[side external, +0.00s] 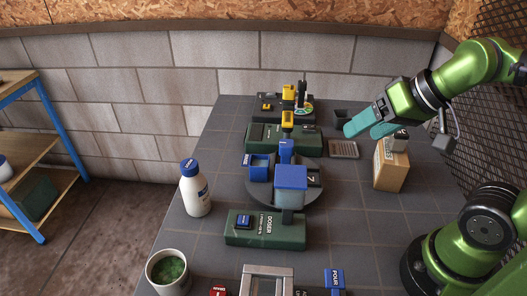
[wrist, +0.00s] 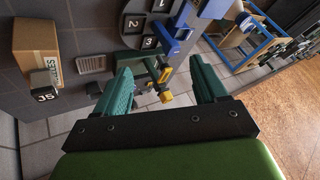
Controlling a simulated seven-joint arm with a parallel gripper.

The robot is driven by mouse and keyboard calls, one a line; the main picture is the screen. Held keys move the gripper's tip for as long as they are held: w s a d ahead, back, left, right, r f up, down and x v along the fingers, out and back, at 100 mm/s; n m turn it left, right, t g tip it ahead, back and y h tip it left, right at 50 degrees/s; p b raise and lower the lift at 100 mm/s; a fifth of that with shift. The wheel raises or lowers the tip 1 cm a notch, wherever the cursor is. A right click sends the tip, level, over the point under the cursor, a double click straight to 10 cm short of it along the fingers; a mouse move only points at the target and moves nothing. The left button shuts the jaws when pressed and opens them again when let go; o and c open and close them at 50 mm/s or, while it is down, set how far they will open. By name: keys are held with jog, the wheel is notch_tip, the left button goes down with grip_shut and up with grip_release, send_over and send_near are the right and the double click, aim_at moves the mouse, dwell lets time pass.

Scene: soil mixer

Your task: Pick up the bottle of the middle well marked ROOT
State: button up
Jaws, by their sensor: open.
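My gripper (side external: 364,127) is open and empty above the back right of the table, near the cardboard box. Its two teal fingers are apart in the wrist view (wrist: 161,82), with nothing between them. A white bottle with a blue cap (side external: 195,193) stands upright at the table's left edge, well away from my gripper. A dark round turntable (side external: 312,198) at the table's middle carries a blue cup (side external: 259,168); its numbered side shows in the wrist view (wrist: 136,40). I cannot read the word ROOT anywhere, and cannot tell which well is the middle one.
A cardboard box (side external: 391,170) is at right, near a grey grate (side external: 343,150). A cup with green contents (side external: 169,270) is front left.

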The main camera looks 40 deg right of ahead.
jog(key=w+a+t+y, duration=0.2)
jog(key=w+a, duration=0.5)
jog(key=w, duration=0.3)
jog(key=t+h, duration=0.3)
jog(key=t, duration=0.2)
send_near(186, 162)
jog(key=w+d+r, duration=0.2)
jog(key=w+d, duration=0.1)
jog(key=d, duration=0.1)
jog(key=s+a+f+n+t+h, duration=0.3)
jog(key=s+a+f+t, duration=0.1)
jog(key=a+f, duration=0.15)
jog(key=w, duration=0.4)
jog(key=w+d, duration=0.1)
jog(key=w, duration=0.1)
jog(key=shift+w+f, duration=0.1)
jog(key=shift+f, duration=0.3)
jog(key=shift+w, duration=2.7)
grip_shut()
